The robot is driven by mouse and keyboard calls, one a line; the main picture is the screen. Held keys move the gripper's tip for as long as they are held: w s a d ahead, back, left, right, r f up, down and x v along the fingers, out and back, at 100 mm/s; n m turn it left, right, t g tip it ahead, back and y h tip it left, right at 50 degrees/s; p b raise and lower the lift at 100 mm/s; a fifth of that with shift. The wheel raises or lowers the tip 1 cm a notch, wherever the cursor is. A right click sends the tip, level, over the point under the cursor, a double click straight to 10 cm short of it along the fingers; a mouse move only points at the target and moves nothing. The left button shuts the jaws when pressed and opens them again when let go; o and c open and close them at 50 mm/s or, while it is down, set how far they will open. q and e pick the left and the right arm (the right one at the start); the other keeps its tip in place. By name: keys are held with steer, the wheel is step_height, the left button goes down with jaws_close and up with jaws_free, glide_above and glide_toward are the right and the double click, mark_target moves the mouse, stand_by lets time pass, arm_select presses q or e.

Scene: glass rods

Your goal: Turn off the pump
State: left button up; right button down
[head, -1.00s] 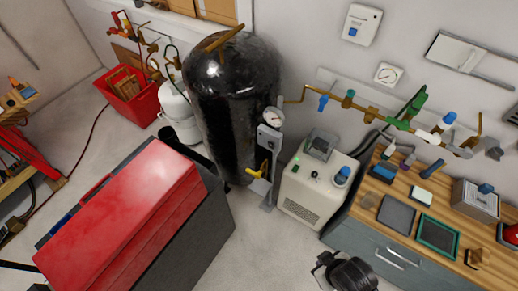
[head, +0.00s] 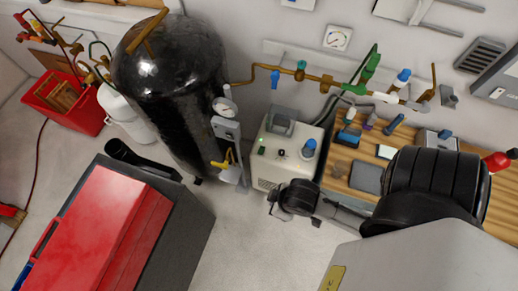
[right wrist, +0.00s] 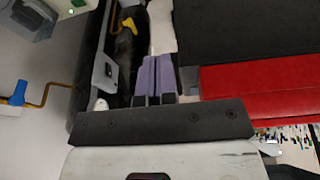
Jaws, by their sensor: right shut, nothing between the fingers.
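The pump appears to be the beige box (head: 277,168) on the floor in the head view. Its top has a lit green light (head: 262,150), a small black switch or knob (head: 282,153), a blue knob (head: 309,148) and a grey clear-lidded part. Its front right is partly hidden by my right arm. A corner of the pump with a green light shows at the top left of the right wrist view (right wrist: 88,6). My right gripper (right wrist: 157,78) has its purple fingers together with nothing between them. Its fingertips are not visible in the head view. My left gripper is out of view.
A black tank (head: 175,90) with a grey switch box (head: 226,130) and yellow valve stands left of the pump. A red-lidded chest (head: 100,225) is front left. A brass pipe (head: 322,78) runs behind. A wooden bench (head: 340,168) stands right, partly hidden by my arm.

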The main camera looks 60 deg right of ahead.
steer(key=w+d+f+m+g+b, duration=0.1)
steer(key=w+d+f+b, duration=0.15)
steer(key=f+b, duration=0.35)
steer(key=w+d+f+m+b, duration=0.1)
steer(key=w+f+b, duration=0.25)
steer(key=f, duration=0.55)
steer(key=m+g+y+b, duration=0.1)
steer(key=m+g+b, duration=0.2)
steer(key=m+b, duration=1.65)
glide_above(260, 152)
steer(key=d+b, duration=0.3)
steer(key=b, duration=0.1)
step_height(260, 152, down, 14)
steer(key=n, duration=0.4)
steer(key=shift+w+a+r, duration=0.15)
steer(key=shift+w+a, duration=0.05)
steer(key=shift+w, duration=0.05)
steer(key=f+b, duration=0.1)
steer(key=f, duration=0.3)
steer(key=a+f+b, duration=0.1)
steer(key=f, duration=0.4)
steer(key=a+f+b, duration=0.1)
steer(key=f, duration=0.4)
steer(key=shift+s, duration=0.25)
